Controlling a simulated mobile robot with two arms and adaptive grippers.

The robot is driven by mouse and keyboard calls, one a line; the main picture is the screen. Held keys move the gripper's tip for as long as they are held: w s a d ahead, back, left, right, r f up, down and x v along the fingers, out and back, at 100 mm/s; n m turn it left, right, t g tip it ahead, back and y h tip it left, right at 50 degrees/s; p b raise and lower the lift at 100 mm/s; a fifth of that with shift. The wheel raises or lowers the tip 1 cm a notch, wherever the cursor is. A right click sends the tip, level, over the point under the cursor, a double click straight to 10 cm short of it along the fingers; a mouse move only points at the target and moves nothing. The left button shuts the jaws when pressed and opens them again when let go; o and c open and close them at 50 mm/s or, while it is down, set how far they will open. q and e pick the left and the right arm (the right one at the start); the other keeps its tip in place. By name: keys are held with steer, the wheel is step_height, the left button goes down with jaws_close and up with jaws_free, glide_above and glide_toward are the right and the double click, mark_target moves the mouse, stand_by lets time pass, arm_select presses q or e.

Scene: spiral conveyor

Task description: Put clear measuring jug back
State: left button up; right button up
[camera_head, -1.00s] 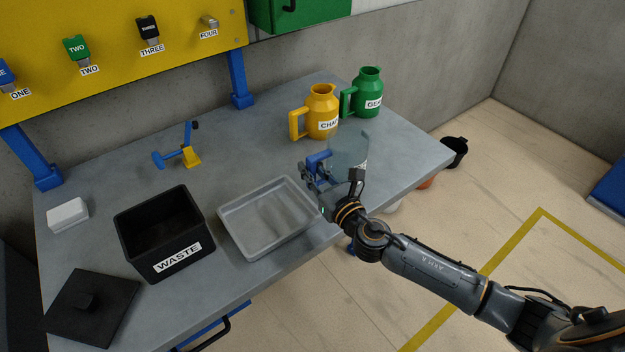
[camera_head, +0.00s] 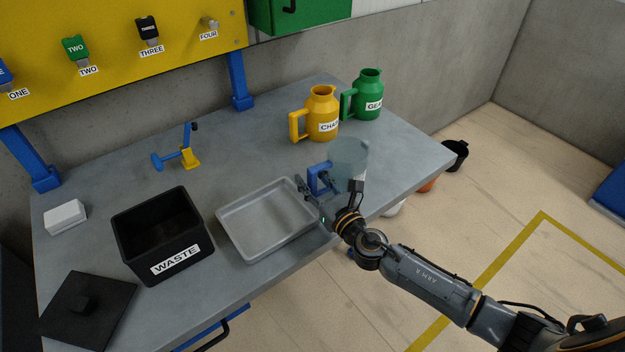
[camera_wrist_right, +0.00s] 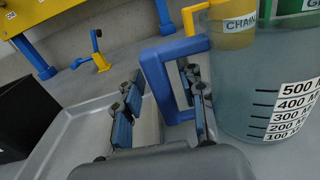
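The clear measuring jug (camera_head: 348,160) stands upright near the bench's front edge, right of the grey tray. It has a blue handle (camera_head: 318,178) facing left and a scale label, which shows in the right wrist view (camera_wrist_right: 285,110). My right gripper (camera_head: 313,190) is at the handle with its fingers spread. In the right wrist view the fingers (camera_wrist_right: 163,118) have blue pads, and the handle's upright bar shows between them with a gap to the left finger. The gripper looks open; the jug's base is partly hidden by my arm. My left gripper is not in view.
The grey tray (camera_head: 226,222) lies just left of the jug. The yellow jug (camera_head: 323,113) and green jug (camera_head: 368,90) stand behind it. The black waste bin (camera_head: 160,275) and its lid (camera_head: 85,310) are further left. Free bench (camera_head: 255,140) lies behind the tray.

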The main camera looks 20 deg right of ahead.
steer(key=shift+f, duration=0.15)
steer(key=b+v, duration=0.4)
steer(key=v, duration=1)
steer(key=shift+w+d, duration=0.15)
steer(key=shift+d, duration=0.2)
